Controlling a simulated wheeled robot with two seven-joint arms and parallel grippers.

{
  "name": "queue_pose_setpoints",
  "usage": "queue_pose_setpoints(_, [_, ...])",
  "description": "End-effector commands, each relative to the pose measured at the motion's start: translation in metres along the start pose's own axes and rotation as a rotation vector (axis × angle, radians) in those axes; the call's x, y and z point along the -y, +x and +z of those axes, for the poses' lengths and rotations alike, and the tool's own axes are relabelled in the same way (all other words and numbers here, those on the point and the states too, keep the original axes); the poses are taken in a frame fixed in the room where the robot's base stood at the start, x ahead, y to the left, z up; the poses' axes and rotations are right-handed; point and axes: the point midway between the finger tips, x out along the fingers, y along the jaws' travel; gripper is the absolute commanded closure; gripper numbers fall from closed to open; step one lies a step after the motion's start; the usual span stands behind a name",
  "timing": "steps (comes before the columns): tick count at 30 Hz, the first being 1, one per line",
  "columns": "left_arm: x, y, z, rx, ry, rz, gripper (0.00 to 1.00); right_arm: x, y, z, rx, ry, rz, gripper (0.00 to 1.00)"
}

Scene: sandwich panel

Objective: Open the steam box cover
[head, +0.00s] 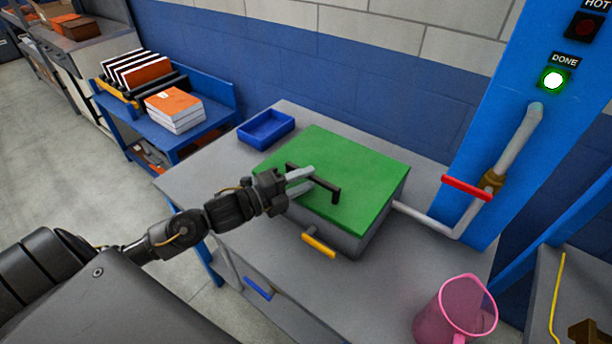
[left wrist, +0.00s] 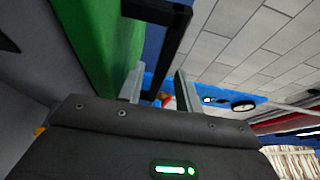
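The steam box (head: 372,238) is a grey box on the table, with a flat green cover (head: 350,160) that lies shut on top. A black bar handle (head: 327,184) stands on the cover; it also shows in the left wrist view (left wrist: 174,45). My left gripper (head: 312,177) is over the cover at the handle. In the left wrist view, its two fingers (left wrist: 160,85) are apart, with the handle bar running between them. I cannot tell whether either finger touches the bar. My right gripper is not in view.
A small blue tray (head: 266,130) sits behind the box at left. A pink pitcher (head: 455,312) stands at front right. A pipe with a red valve handle (head: 466,187) joins the box at right. The green DONE light (head: 552,80) is lit; the HOT light (head: 585,27) looks dark.

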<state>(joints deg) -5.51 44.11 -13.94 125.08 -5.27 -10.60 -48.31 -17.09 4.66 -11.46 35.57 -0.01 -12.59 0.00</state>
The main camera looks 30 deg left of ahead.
Motion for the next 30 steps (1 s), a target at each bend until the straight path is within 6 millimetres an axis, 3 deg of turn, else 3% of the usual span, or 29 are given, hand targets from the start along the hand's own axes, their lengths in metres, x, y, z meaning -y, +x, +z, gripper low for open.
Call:
queue_pose_setpoints(12, [-0.0001, 0.0087, -0.0001, 0.000, 0.001, 0.000, 0.65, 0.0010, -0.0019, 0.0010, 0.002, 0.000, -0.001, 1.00])
queue_pose_setpoints(20, [0.0000, 0.0085, 0.0000, 0.000, 0.001, 0.000, 0.98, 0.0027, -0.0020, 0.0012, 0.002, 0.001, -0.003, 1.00])
queue_pose_setpoints(30, [0.0013, 0.0096, 0.0007, 0.000, 0.000, 0.002, 1.00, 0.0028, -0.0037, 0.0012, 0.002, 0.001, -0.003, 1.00])
